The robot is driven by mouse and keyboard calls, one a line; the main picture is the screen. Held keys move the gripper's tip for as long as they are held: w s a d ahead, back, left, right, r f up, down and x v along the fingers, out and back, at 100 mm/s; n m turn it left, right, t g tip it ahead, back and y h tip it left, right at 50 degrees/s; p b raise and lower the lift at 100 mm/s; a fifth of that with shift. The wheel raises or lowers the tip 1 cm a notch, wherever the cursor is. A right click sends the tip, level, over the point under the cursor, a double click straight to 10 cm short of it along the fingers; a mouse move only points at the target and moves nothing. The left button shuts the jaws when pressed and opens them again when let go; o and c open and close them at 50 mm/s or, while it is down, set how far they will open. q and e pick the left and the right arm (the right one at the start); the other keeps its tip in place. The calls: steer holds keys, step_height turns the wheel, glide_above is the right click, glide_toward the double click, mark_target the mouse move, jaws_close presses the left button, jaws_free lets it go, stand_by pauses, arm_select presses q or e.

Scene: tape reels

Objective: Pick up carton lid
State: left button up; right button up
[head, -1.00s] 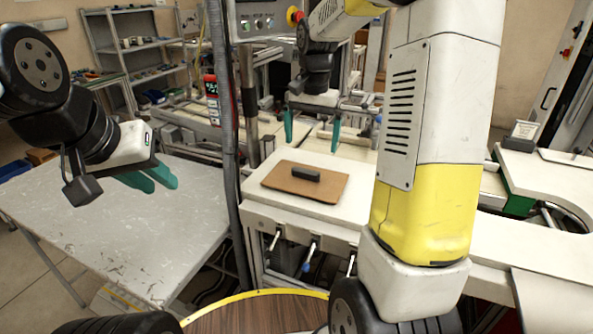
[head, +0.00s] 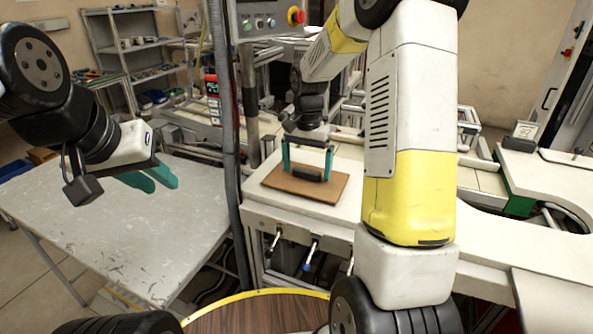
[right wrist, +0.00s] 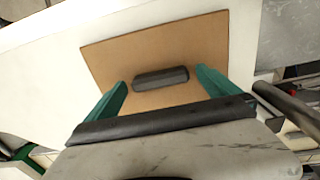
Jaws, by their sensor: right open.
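The carton lid (head: 325,190) is a flat brown board with a dark bar-shaped handle (head: 307,174) on its middle. It lies on the white bench top. It also shows in the right wrist view (right wrist: 190,40), with the handle (right wrist: 161,78) between and just beyond my fingertips. My right gripper (head: 306,168) is open above the lid, its green fingers at either side of the handle. In the right wrist view the right gripper's fingers (right wrist: 161,80) are wide apart with nothing between them touching. My left gripper (head: 155,182) hangs over the grey table at left; its two fingers appear slightly apart.
The grey table (head: 130,235) at left is bare. A dark vertical post and cable (head: 232,130) stand between it and the bench. A control box (head: 265,20) hangs above the bench. A white curved counter (head: 545,185) lies at right.

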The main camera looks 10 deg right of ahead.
steer(key=shift+c, duration=0.2)
steer(key=c, duration=1.3)
steer(key=shift+c, duration=0.2)
